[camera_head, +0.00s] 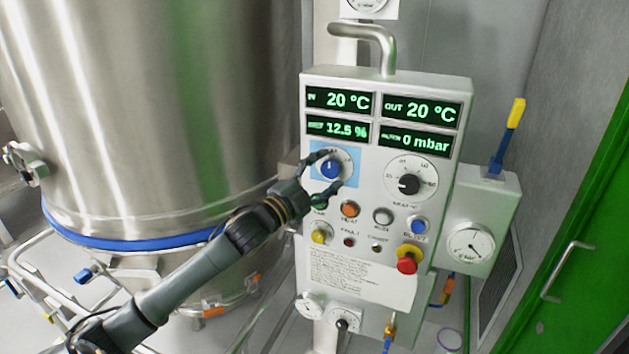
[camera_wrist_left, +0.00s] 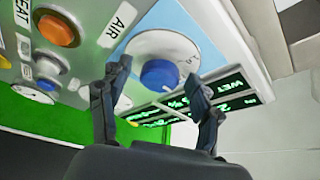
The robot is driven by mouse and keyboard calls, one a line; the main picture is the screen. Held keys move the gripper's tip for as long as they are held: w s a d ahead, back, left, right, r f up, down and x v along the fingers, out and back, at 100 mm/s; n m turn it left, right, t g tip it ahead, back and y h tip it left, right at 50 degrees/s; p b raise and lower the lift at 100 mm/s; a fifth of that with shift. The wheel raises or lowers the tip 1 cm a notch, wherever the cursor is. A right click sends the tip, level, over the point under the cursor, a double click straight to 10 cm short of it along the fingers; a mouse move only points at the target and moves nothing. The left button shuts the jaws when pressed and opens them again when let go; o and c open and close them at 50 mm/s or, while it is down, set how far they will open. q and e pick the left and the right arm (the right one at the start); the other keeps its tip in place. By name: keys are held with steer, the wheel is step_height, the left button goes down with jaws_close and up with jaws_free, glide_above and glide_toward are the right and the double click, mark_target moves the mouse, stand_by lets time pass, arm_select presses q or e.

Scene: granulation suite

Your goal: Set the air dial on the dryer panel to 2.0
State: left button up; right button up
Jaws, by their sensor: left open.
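The dryer panel (camera_head: 346,244) is a pale upright box with green displays at its top. The air dial (camera_head: 331,168) is a blue knob on a white round scale over a light blue square, at the panel's upper left. My left gripper (camera_head: 335,174) is open in front of it, with fingers reaching above and below the knob. In the left wrist view the blue knob (camera_wrist_left: 158,75) shows between and beyond the two open fingertips (camera_wrist_left: 160,78), beside the label AIR. I cannot tell whether the fingers touch it. The dial's setting is too small to read. My right gripper is not in view.
A second dial with a black knob (camera_head: 408,184) sits to the right. Below are an orange button (camera_head: 349,209), a blue button (camera_head: 419,226) and a red emergency stop (camera_head: 407,262). A large steel vessel (camera_head: 150,110) stands at left, a green door (camera_head: 580,220) at right.

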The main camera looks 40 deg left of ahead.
arm_select(q)
steer(key=v, duration=1.2)
steer(key=shift+f, duration=0.1)
stand_by(0.4)
